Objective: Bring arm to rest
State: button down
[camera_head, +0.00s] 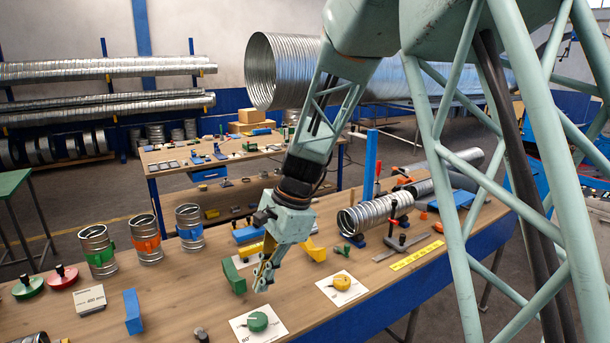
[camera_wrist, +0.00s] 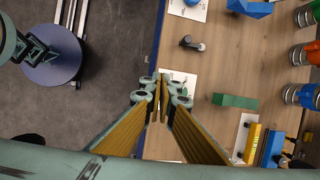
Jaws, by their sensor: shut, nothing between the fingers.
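My gripper (camera_head: 264,283) is shut and empty. In the head view it hangs over the near part of the wooden workbench (camera_head: 185,300), tilted downward, just above and behind a white card with a green knob (camera_head: 258,321). In the wrist view my gripper (camera_wrist: 162,84) shows its two yellow-lined fingers closed together at the tips, over the bench's edge. The tips partly hide a white card there. My arm reaches down from the upper right of the head view.
A yellow knob (camera_head: 341,282) on a card, a green block (camera_head: 235,277) and a blue block (camera_head: 133,311) lie near my gripper. Banded duct pieces (camera_head: 145,238) stand left. A clamped spiral duct (camera_head: 376,212) lies right. A large duct (camera_head: 285,70) is behind my arm.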

jog(key=s+d+r+n+t+h+b, duration=0.1)
jog(key=s+d+r+n+b, duration=0.15)
jog(key=s+d+r, duration=0.5)
jog(key=s+d+r+n+t+b, duration=0.1)
jog(key=s+d+r+n+b, duration=0.15)
jog(key=s+d+r, duration=0.45)
jog(key=s+d+f+n+t+h+b, duration=0.1)
jog(key=s+d+n+b, duration=0.1)
jog(key=s+d, duration=0.6)
jog(key=s+d+f+n+t+h+b, duration=0.1)
jog(key=s+d+n, duration=0.3)
jog(key=s+d, duration=0.5)
jog(key=shift+s+d+f+t+h+b, duration=0.15)
jog(key=shift+s+f+t+h+b, duration=0.35)
jog(key=shift+s, duration=2.85)
jog(key=shift+f, duration=0.1)
